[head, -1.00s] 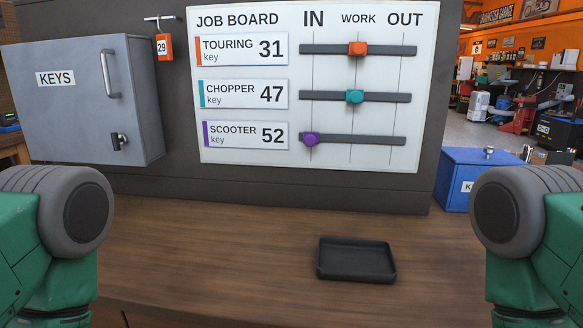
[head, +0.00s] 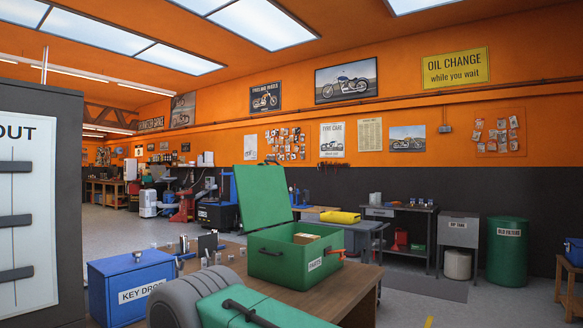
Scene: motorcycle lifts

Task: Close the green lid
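A green box (head: 282,264) labelled PARTS stands on a wooden bench right of centre in the head view. Its green lid (head: 264,205) is raised, standing nearly upright and leaning back a little. A brown item (head: 305,238) shows inside the box. A red-orange lever or clip sits at the box's right side. A green and grey part of my arm is in the lower foreground, before the box. Neither gripper's fingers are in view.
A blue KEY DROP box (head: 133,287) stands on the bench left of the green box. Small metal parts (head: 207,245) lie between them. Open floor lies right of the bench.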

